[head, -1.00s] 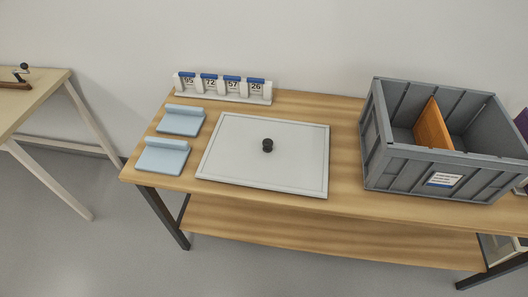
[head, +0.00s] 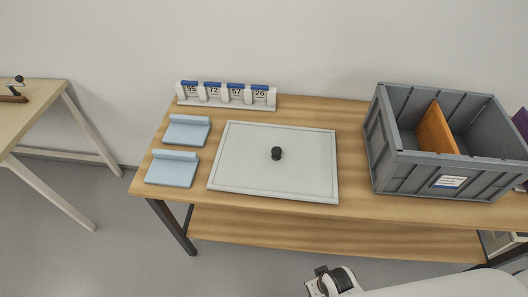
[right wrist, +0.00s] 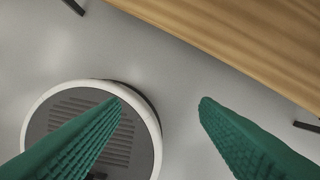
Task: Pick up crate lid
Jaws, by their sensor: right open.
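The crate lid (head: 245,178) is a flat light-grey rectangular panel with a raised rim, lying on the wooden table. A black knob (head: 277,153) stands at its middle. The grey crate (head: 425,177) stands open on the table to the right of the lid, with an orange-brown divider (head: 436,130) inside. My right arm comes in at the bottom right of the head view, in front of the table and apart from the lid. In the right wrist view my right gripper (right wrist: 160,100) has its green fingers spread, with nothing between them. My left gripper is out of view.
A rack of numbered cards (head: 226,96) stands at the table's back left. Two light-blue pads (head: 173,168) lie left of the lid. A strip of bare table separates lid and crate. Another table (head: 35,115) is at far left.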

